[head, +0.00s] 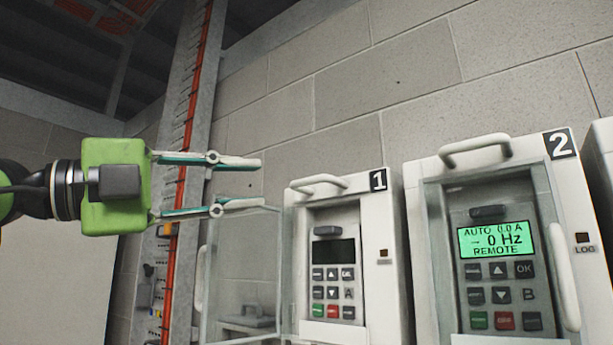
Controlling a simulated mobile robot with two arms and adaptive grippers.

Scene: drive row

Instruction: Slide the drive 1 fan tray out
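Drive 1 (387,230) is a white cabinet with a black "1" label, a dark display and a keypad. A pale bar handle (320,184) sits on its top front edge; I take it for the fan tray's handle. No tray body shows drawn out. The clear door (243,275) of drive 1 stands open to the left. My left gripper (260,184) is open and empty, its two fingers pointing right. Its fingertips appear just left of the handle, above the open door; I cannot tell the depth gap. My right gripper is not in view.
Drive 2 (415,200) stands to the right, its clear door apparently shut, its green display (497,240) reading 0 Hz. It has a similar top handle (475,149). A block wall (390,80) is behind. A metal column with orange cable (190,110) rises behind my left gripper.

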